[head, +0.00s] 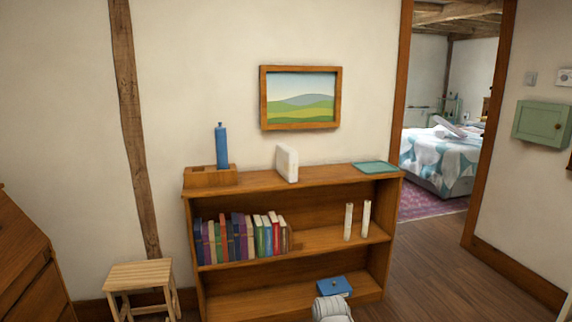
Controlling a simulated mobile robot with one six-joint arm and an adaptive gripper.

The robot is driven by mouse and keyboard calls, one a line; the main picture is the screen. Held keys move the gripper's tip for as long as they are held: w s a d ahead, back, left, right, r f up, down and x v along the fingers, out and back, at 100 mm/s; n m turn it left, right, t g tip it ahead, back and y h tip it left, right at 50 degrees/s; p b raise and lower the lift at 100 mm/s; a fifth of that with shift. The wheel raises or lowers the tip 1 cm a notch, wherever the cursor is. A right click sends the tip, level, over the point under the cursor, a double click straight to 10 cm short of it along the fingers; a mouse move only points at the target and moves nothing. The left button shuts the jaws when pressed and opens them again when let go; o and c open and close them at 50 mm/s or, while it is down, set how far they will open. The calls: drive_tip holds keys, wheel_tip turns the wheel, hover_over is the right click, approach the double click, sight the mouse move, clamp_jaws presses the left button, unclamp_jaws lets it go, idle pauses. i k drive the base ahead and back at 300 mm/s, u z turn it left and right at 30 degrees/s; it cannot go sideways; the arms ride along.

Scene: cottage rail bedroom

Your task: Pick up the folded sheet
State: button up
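No item is clearly recognisable as the folded sheet. A white slab-like item (287,163) stands upright on top of the wooden bookcase (330,179); I cannot tell whether it is folded cloth. Through the doorway at the right, a bed (440,154) with a white and teal patterned cover has a pale flat item (450,127) lying tilted on it, too small to identify. A pale rounded part of my arm shows at the bottom edge. My gripper is not in view.
On the bookcase top are a wooden box with a blue bottle (222,146) and a green tray (375,168). Books, two pale cylinders and a blue box (334,286) fill lower shelves. A stool (139,277) stands left. The floor toward the doorway (437,235) is clear.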

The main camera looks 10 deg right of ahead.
sight(287, 158)
drive_tip(key=u, duration=1.95)
drive_tip(key=i, duration=0.8)
drive_tip(key=z, duration=1.4)
